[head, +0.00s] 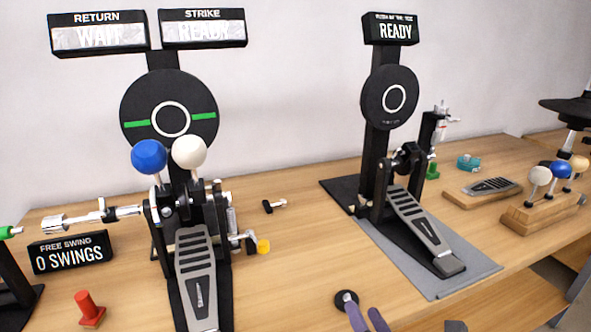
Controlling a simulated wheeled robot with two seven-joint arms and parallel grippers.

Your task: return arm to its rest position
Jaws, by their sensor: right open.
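My right gripper (367,318) shows at the bottom edge, right of centre, as two purple fingers with a gap between them. It is open and I see nothing held between them. A small round black piece with a pale centre (346,299) lies at the tip of the left finger; I cannot tell if they touch. The rest of the right arm is below the frame. My left gripper is not in view.
A double-beater pedal (196,262) with blue and white balls stands at left. A single pedal (420,228) stands on a grey mat (470,275) at right. A beater rack (540,218) is further right. The wooden table (290,265) is mostly clear between the pedals.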

